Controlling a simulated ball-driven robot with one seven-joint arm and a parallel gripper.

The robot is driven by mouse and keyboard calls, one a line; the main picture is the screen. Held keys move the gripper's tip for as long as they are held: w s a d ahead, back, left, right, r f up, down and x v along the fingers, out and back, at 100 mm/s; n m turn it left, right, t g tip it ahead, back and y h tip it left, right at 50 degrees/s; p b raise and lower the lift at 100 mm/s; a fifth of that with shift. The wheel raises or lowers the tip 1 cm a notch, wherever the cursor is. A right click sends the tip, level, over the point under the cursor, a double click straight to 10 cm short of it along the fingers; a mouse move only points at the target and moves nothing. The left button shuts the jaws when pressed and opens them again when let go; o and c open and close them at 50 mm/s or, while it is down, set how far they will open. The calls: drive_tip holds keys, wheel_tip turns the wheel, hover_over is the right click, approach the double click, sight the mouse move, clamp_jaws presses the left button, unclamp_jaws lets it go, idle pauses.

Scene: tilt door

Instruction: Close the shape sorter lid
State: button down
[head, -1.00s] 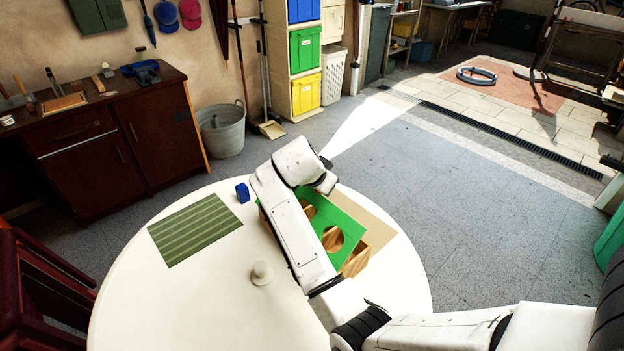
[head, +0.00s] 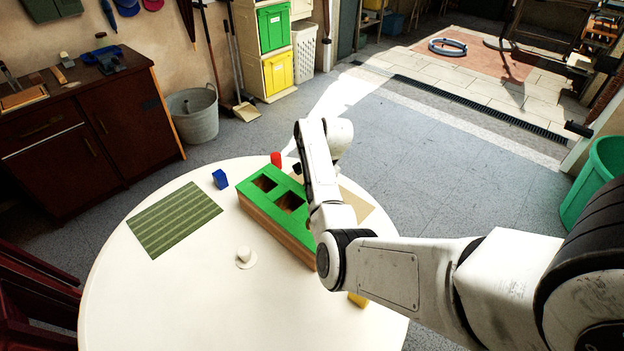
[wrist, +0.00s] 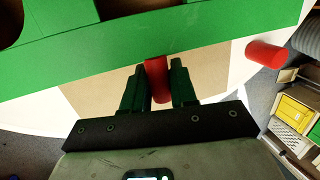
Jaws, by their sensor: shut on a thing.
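The shape sorter is a long wooden box (head: 285,237) with a green lid (head: 258,205) that has cut-out holes. In the head view the lid lies flat, or nearly so, over the box; my arm covers its right part. In the wrist view the lid (wrist: 190,40) fills the top, with a red handle (wrist: 158,75) at its edge. My gripper (wrist: 158,88) has its two dark green fingers on either side of this handle and is shut on it. In the head view the fingers are hidden behind my arm.
On the round white table (head: 150,300) stand a red cylinder (head: 276,159), a blue block (head: 220,179), a white knob-like object (head: 244,257) and a yellow block (head: 357,299). A green striped mat (head: 175,219) lies at left. The table's front left is clear.

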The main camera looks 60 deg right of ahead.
drive_tip(key=shift+f, duration=0.2)
drive_tip(key=c, duration=1)
unclamp_jaws()
drive_tip(key=v, duration=1)
drive_tip(key=shift+s+r, duration=0.15)
drive_tip(key=shift+r, duration=0.25)
drive_tip(key=shift+d, duration=0.15)
